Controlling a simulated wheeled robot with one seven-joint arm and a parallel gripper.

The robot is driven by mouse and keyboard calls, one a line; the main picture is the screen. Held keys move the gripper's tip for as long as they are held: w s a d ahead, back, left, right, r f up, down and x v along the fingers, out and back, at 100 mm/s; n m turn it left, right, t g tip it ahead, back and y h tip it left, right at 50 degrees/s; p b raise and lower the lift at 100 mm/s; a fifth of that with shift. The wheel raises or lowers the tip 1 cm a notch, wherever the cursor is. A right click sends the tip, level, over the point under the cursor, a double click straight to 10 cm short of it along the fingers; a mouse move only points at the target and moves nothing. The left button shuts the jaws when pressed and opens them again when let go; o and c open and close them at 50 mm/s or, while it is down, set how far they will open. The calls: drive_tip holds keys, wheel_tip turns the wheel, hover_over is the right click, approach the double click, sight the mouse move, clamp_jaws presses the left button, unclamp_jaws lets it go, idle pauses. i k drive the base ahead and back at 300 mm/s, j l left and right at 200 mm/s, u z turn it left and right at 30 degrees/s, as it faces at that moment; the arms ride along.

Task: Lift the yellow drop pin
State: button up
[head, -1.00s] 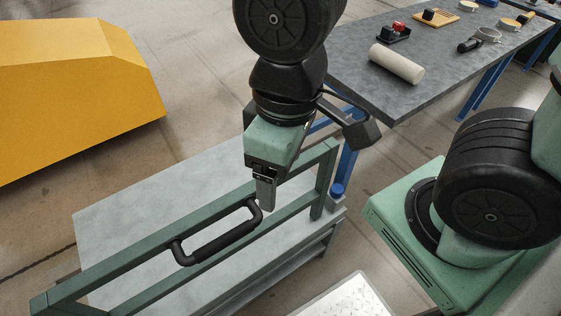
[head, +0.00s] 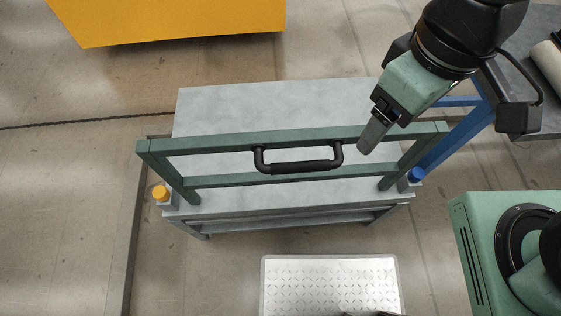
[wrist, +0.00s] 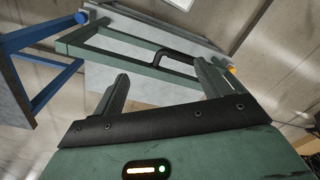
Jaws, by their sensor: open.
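The yellow drop pin (head: 160,193) shows as a round yellow knob on a small grey block at the lower left corner of the green frame. In the wrist view the yellow knob (wrist: 232,70) is small, just past the right finger and partly hidden. My gripper (head: 368,144) is near the right end of the frame, far to the right of the yellow pin and apart from it. In the wrist view its two fingers (wrist: 160,70) are spread with nothing between them.
The green frame (head: 220,142) with a black handle (head: 300,167) rises over a grey bench (head: 240,100). A blue knob (head: 416,175) is at its right corner. A metal tread plate (head: 330,285) lies in front. A yellow block (head: 180,15) stands behind; the left floor is mostly clear.

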sight(160, 193)
drive_tip(key=u, duration=1.75)
